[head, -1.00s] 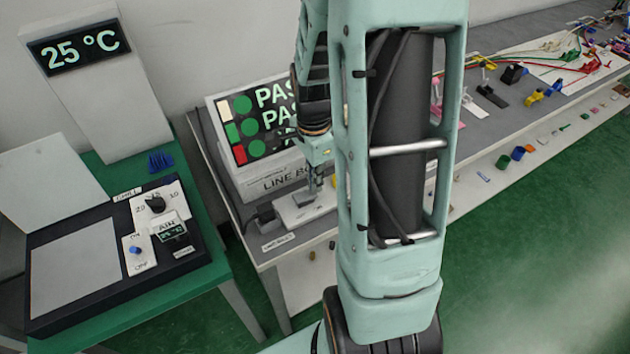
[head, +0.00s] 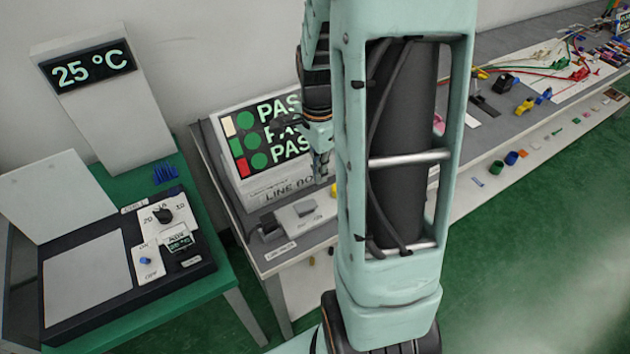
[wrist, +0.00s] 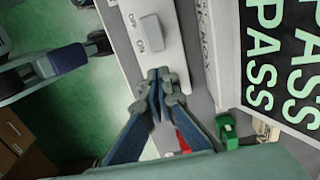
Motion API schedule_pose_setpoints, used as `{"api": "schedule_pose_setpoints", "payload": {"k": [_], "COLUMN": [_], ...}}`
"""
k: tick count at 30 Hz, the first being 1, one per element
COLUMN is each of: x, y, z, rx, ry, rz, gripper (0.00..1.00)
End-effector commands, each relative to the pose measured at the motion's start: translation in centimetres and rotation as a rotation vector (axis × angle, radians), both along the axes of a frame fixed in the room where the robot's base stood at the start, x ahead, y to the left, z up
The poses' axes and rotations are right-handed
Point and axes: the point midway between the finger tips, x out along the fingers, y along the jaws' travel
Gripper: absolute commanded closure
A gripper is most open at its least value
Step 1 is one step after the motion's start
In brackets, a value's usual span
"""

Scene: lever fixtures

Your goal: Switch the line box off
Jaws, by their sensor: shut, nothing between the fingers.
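The line box (head: 262,140) stands on the grey bench in the head view, with its dark screen lit and reading PASS in several rows. The screen also fills the right of the wrist view (wrist: 285,60). In front of the box lies a white switch strip (head: 328,208) with a grey rocker (head: 306,210). In the wrist view the rocker (wrist: 150,33) sits beside OFF and ON marks; I cannot tell which side is pressed. My gripper (head: 321,178) is shut and empty above the strip. Its fingertips (wrist: 162,76) appear just below the rocker in the wrist view.
A dark plug (head: 268,228) sits at the strip's left end. Coloured clips and wires (head: 545,95) lie farther right along the bench.

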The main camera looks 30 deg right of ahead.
Motion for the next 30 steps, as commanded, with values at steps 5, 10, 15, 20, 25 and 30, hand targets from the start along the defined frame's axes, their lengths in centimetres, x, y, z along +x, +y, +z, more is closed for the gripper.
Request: {"api": "schedule_pose_setpoints", "payload": {"k": [5,10,15,20,25,30], "x": [0.2,0.1,0.1,0.0,0.0,0.0], "y": [-0.9,-1.5,-1.7,-1.7,-1.7,-1.7], "z": [4.1,6.6,7.7,7.8,7.8,7.8], "rx": [-0.002,-0.002,-0.001,0.0,0.0,0.0], "ry": [-0.006,-0.004,-0.002,-0.001,-0.001,-0.001], "rz": [0.0,0.0,0.001,0.001,0.001,0.001], "gripper": [1.0,1.0,1.0,1.0,1.0,1.0]}}
